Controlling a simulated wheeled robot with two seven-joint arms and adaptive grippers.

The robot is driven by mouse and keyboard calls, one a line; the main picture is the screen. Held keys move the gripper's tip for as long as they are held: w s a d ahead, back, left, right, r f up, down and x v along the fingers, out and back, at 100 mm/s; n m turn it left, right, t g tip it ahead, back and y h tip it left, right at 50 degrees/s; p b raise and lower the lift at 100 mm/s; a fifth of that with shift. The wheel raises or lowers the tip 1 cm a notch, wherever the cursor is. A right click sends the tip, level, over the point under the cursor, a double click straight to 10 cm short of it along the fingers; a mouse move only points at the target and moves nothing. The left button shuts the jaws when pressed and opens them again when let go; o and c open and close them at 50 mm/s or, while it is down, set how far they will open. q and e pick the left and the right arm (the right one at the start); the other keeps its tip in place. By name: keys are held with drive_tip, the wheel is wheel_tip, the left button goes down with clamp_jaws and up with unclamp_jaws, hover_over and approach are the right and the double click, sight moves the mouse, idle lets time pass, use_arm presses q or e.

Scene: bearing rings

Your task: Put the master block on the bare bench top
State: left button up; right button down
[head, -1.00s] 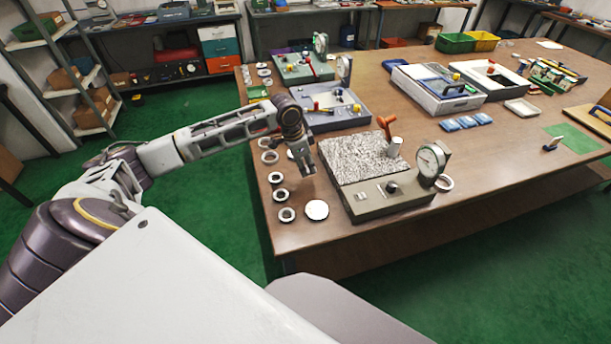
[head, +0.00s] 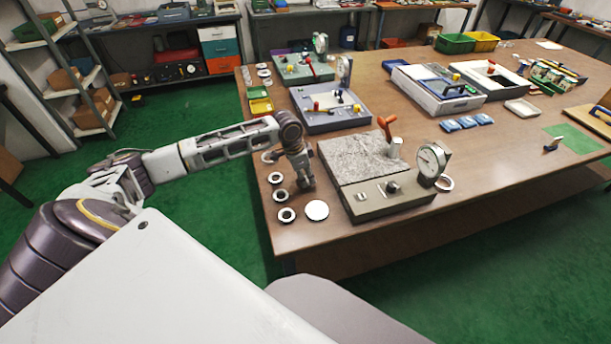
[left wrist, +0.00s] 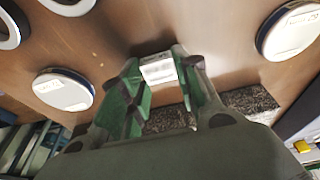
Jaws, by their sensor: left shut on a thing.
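The master block (left wrist: 158,69) is a small silvery block with faint markings, seen in the left wrist view between my left fingertips. My left gripper (left wrist: 155,78) is shut on it. In the head view my left gripper (head: 306,184) points down low over the brown bench top (head: 335,235), just left of the speckled granite plate (head: 358,160). The block is hard to make out there. I cannot tell whether its underside touches the wood. My right gripper is not in view.
Dark-rimmed rings (head: 280,195) lie in a column left of the gripper, with a white disc (head: 316,210) in front. A dial gauge (head: 432,160) stands on the grey stand (head: 385,198) to the right. Bare wood lies along the front edge.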

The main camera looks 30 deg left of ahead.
use_arm(q)
drive_tip(key=o, duration=1.1)
drive_tip(key=shift+f, duration=0.1)
drive_tip(key=v, duration=1.2)
drive_tip(key=shift+p, duration=0.35)
